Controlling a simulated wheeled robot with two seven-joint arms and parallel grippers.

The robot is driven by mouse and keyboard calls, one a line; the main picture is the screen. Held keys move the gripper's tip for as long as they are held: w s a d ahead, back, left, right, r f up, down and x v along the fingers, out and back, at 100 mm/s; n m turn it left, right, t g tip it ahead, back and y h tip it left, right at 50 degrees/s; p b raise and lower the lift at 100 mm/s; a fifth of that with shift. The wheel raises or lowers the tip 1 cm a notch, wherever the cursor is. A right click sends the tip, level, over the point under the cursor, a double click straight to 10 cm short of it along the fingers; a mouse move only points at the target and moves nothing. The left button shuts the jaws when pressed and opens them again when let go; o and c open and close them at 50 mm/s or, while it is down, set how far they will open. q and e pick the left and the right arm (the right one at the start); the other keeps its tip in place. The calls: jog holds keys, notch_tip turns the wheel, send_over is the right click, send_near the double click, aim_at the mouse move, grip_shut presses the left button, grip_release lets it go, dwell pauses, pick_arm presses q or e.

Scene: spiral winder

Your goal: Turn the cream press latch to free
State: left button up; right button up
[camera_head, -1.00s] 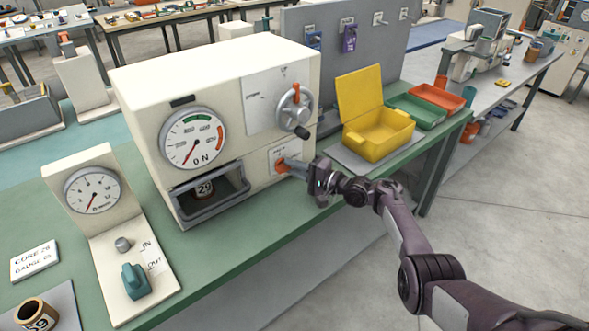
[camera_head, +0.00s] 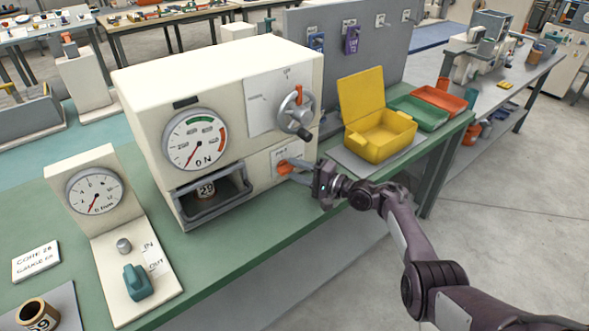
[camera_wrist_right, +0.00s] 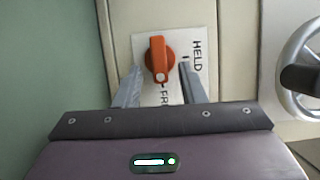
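The cream press (camera_head: 232,75) stands on the green bench. Its orange latch (camera_head: 284,167) sits on a white label plate at the lower right of the front. In the wrist view the orange latch (camera_wrist_right: 159,58) has a white dot on the end facing the word starting "FR", whose rest is hidden by my gripper. The word "HELD" is to the right there. My right gripper (camera_head: 296,170) is at the latch; in the wrist view its two fingers (camera_wrist_right: 160,82) are spread, one either side of the latch's lower end, with gaps showing. My left gripper is out of view.
A silver handwheel (camera_head: 295,112) is just above the latch. A drawer (camera_head: 215,202) with a core labelled 29 is at lower left. A yellow open box (camera_head: 380,136) stands right of my gripper. The bench front edge runs below my wrist.

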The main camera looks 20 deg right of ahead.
jog(key=v, duration=0.6)
jog(key=shift+s+d, duration=0.2)
jog(key=shift+s, duration=0.05)
